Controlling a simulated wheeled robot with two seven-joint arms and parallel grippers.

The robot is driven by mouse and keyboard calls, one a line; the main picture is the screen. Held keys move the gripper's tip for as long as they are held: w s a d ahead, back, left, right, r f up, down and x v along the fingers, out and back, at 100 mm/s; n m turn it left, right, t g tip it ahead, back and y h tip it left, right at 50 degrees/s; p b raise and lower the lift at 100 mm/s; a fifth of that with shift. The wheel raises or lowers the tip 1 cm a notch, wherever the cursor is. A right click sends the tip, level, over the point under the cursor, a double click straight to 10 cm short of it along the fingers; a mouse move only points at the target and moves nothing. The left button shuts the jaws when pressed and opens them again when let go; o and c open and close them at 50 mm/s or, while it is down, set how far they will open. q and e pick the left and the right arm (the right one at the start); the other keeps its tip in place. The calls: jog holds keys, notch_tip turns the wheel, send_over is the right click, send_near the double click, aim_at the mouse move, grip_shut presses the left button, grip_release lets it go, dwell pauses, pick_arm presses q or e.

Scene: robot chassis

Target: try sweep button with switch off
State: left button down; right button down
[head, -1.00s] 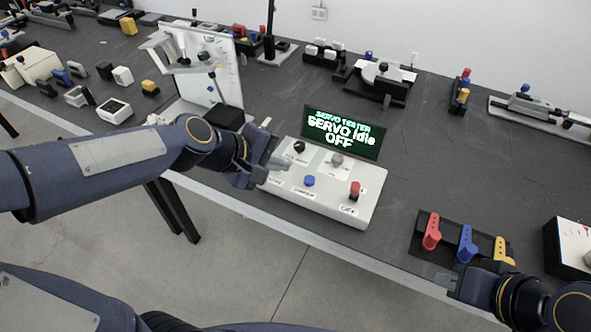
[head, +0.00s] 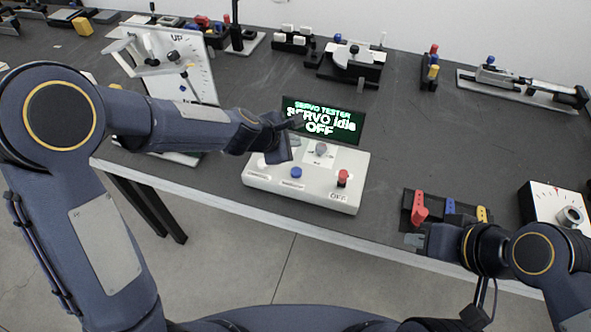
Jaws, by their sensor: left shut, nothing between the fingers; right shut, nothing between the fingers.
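The servo tester (head: 310,190) is a white box near the table's front edge. Its dark screen (head: 323,121) reads "SERVO Idle OFF" in light text. On its top are a blue button (head: 296,172), a grey knob (head: 321,149) and a red-capped switch (head: 342,178) beside an "OFF" label. The small labels by the buttons are too blurred to read. My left gripper (head: 286,150) is shut and empty above the box's back left part, hiding the black knob; I cannot tell whether it touches. My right gripper (head: 415,240) is shut and empty at the table's front edge, right of the box.
A tray with red (head: 419,208), blue and yellow levers lies just beyond my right gripper. A white box with a dial (head: 556,209) stands at the far right. A white upright panel (head: 182,75) stands behind my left arm. The table between tester and lever tray is clear.

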aim_at(293, 173)
pick_arm(q)
jog(key=shift+f+b, duration=4.3)
jog(key=shift+f, duration=0.1)
jog(key=shift+f+b, duration=0.3)
jog(key=shift+f, duration=0.1)
jog(key=shift+f+b, duration=0.5)
jog(key=shift+f, duration=0.05)
jog(key=shift+r, duration=0.15)
jog(key=shift+r+p, duration=0.8)
jog(key=shift+p, duration=0.15)
notch_tip(293, 173, up, 5)
jog(key=p, duration=0.5)
jog(key=shift+r, duration=0.1)
